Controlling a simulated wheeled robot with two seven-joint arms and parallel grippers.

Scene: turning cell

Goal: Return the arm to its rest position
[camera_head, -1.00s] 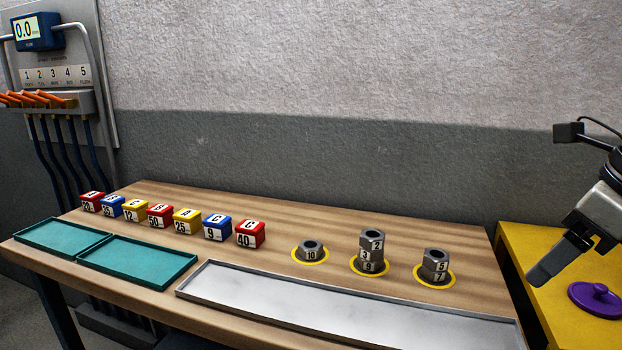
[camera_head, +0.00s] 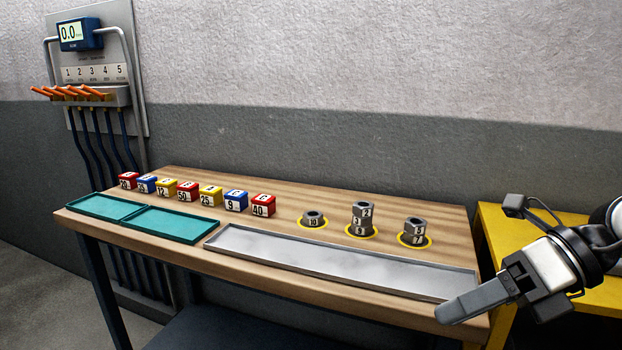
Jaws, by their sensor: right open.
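My right gripper (camera_head: 462,306) is at the lower right of the head view. It is in front of the right end of the wooden table (camera_head: 290,192) and the yellow table beside it. Its near finger points down to the left and nothing shows in its jaws. It appears in front of the grey tray's right corner, with no clear contact. My left gripper is not in view.
A row of coloured numbered blocks (camera_head: 188,192) stands at the back left, behind two teal trays (camera_head: 165,224). Numbered nuts (camera_head: 362,218) stand on yellow rings. A long grey tray (camera_head: 330,263) lies along the front. A yellow table (camera_head: 490,236) adjoins at right.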

